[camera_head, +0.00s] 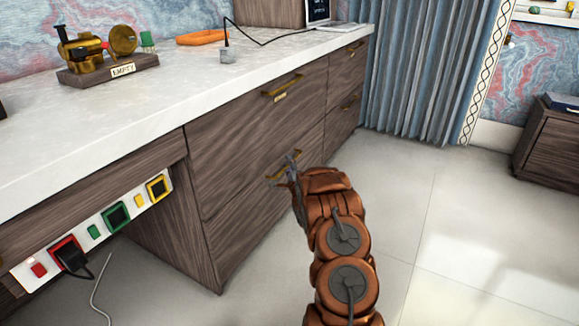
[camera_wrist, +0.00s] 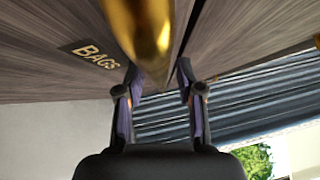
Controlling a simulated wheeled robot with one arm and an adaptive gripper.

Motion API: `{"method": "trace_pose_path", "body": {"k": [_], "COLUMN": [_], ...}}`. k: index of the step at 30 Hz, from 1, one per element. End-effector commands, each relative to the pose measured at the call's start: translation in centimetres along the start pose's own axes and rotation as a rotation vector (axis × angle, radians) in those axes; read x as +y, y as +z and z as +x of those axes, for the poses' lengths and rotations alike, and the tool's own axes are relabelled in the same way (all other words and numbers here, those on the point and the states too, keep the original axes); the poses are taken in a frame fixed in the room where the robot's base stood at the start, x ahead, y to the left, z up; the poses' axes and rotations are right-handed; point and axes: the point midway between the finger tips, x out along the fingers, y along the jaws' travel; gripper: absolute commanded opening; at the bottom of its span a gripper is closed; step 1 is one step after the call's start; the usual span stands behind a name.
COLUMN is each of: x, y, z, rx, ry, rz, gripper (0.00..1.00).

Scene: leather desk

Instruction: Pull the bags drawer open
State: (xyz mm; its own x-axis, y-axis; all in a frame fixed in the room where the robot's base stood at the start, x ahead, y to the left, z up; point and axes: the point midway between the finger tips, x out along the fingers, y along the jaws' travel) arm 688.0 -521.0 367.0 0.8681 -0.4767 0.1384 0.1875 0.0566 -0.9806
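The bags drawer (camera_head: 245,212) is the lower dark wood drawer front under the white desk top, and it looks flush with the cabinet. The gold "BAGS" label (camera_wrist: 96,56) shows in the wrist view, left of a gold handle (camera_wrist: 143,28). In the head view this handle (camera_head: 276,177) is partly hidden by my gripper (camera_head: 291,166).
An upper drawer with a gold handle (camera_head: 282,86) sits above. More drawers stand farther right, before a blue curtain (camera_head: 415,75). A power strip (camera_head: 95,232) with a black plug is at the lower left. The tiled floor (camera_head: 450,240) is clear at right.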

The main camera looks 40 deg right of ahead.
Motion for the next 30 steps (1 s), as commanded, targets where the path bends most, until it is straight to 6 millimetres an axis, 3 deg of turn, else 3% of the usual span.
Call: {"method": "trace_pose_path", "body": {"k": [3,14,30], "x": [0.01,0.03,0.06], "y": [-0.01,-0.01,-0.01], "z": [-0.02,-0.03,-0.05], "rx": [0.0,0.0,0.0], "ry": [0.0,0.001,0.001], "rz": [0.0,0.0,0.0], "gripper": [0.36,0.0,0.0]}}
